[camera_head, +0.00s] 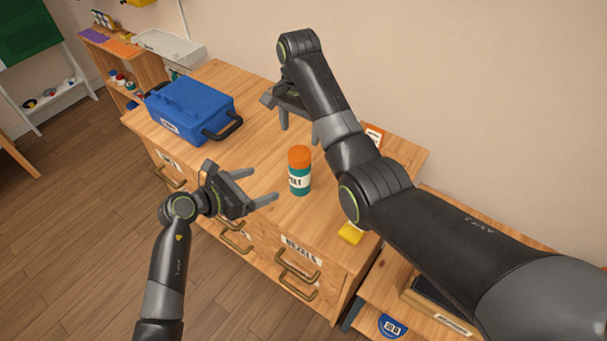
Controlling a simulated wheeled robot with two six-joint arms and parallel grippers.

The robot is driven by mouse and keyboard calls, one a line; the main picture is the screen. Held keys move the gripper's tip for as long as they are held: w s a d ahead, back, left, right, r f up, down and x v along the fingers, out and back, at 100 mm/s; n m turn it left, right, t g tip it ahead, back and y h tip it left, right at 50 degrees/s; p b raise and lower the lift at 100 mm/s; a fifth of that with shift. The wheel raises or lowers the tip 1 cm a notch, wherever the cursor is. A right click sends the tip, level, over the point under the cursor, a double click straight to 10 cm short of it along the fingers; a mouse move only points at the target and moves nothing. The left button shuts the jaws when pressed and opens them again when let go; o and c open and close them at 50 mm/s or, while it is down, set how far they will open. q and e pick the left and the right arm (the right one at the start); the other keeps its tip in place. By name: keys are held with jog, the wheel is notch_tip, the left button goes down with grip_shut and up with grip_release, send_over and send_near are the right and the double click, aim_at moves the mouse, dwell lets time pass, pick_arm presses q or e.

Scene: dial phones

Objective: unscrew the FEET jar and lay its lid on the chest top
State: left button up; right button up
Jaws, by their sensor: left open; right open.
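The FEET jar (300,181) is a teal cylinder with a white label, partly readable, standing upright on the chest top (262,167). Its orange lid (299,156) is on it. My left gripper (263,187) is open and empty, left of the jar, with its fingers pointing toward it and a gap between. My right gripper (298,120) is open and empty, above the chest top and behind the jar, with its fingers pointing down. Neither gripper touches the jar.
A blue toolbox (192,107) with a black handle stands on the chest's left part. A yellow block (351,233) lies near the right front edge. An orange and white card (373,135) stands behind my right arm. The chest top between toolbox and jar is clear.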

aim_at(292, 173)
jog(key=shift+s+a+r, duration=0.15)
jog(key=shift+s+a, duration=0.15)
jog(key=shift+a, duration=0.15)
pick_arm(q)
jog(key=x, duration=0.8)
pick_arm(e)
jog(key=shift+w+d+f, duration=0.25)
jog(key=shift+w+d, duration=0.15)
jog(key=shift+d, duration=0.15)
pick_arm(q)
jog(key=shift+x, duration=3.35)
pick_arm(e)
jog(key=shift+s+a+r, duration=0.1)
jog(key=shift+s+a, duration=0.05)
jog(key=shift+a, duration=0.05)
